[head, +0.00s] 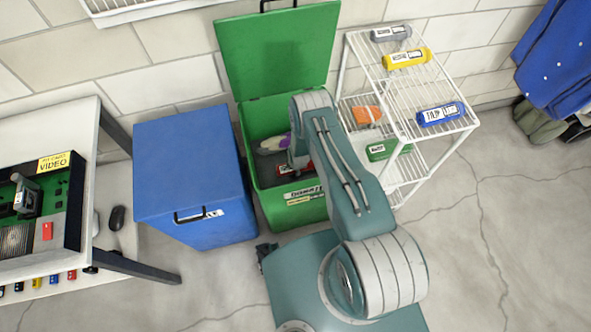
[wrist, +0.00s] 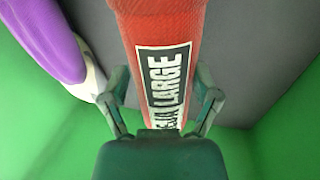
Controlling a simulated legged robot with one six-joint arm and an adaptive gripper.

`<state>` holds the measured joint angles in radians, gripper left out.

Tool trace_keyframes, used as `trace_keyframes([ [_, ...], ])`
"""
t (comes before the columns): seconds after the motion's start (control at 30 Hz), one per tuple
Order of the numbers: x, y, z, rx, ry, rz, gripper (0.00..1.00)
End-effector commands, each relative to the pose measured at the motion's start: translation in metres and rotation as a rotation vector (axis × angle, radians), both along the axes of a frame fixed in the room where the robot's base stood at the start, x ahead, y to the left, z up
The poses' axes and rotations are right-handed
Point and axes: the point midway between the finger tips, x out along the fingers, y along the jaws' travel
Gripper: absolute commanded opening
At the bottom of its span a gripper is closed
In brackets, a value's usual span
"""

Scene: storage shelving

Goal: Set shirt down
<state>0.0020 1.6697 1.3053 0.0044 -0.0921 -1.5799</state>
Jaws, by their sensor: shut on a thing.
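The shirt is a red roll (wrist: 160,28) with a black-and-white label reading "LARGE" in the wrist view. My gripper (wrist: 162,82) is shut on it, with one finger at each side of the roll near the label. The gripper and shirt are down inside the open green bin (head: 255,165). In the head view my arm hides most of the gripper, and only a bit of red (head: 308,164) shows beside it. In the wrist view the grey bin floor (wrist: 245,60) lies behind the roll; I cannot tell whether they touch.
A purple-and-white item (wrist: 50,40) lies in the bin left of the shirt. The bin's green lid (head: 280,50) stands open at the back. A closed blue bin (head: 190,165) stands left, and a white wire rack (head: 400,85) with several rolled items stands right.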

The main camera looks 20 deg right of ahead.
Motion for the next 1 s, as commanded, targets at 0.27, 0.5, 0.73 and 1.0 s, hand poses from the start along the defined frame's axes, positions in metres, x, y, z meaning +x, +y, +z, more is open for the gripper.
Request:
trace_keyframes([
  [0.27,-0.001,0.000,-0.034,0.001,0.002,-0.002,0.24],
  [0.5,-0.001,0.000,-0.035,0.001,0.002,-0.002,0.24],
  [0.73,-0.001,0.000,-0.037,0.001,0.004,-0.003,1.00],
  [1.0,-0.001,0.000,-0.037,0.001,0.003,-0.003,1.00],
])
